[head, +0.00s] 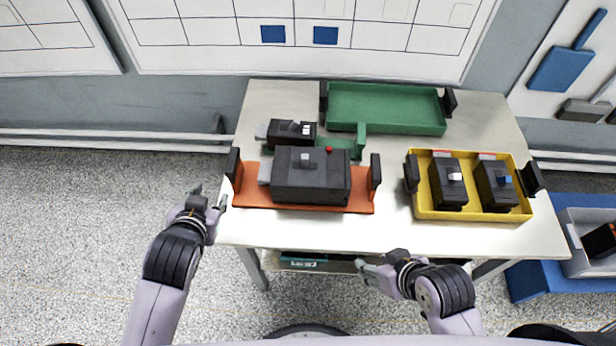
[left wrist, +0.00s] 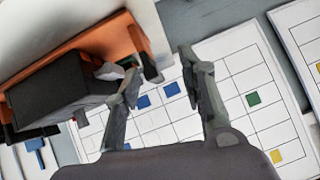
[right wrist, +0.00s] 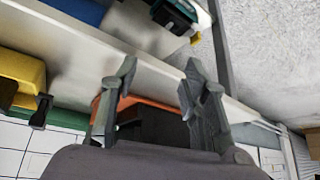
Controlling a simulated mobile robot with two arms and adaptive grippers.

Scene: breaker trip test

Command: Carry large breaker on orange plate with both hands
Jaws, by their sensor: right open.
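The large black breaker (head: 311,176) sits on the orange plate (head: 250,192) at the table's front left. The plate has a black upright handle at each end, the left one (head: 234,172) and the right one (head: 376,176). My left gripper (head: 209,199) is open and empty, just left of the plate's left end. In the left wrist view the breaker (left wrist: 55,98) and plate (left wrist: 85,48) show, with a handle near the fingers. My right gripper (head: 363,268) is open and empty, in front of the table's front edge. The right wrist view shows part of the plate (right wrist: 128,101) beyond its fingers.
A yellow tray (head: 425,208) with two breakers stands to the right. A green tray (head: 385,105) is at the back. A smaller breaker (head: 291,133) on a green plate (head: 340,144) sits just behind the large one. A blue stand (head: 530,282) is right of the table.

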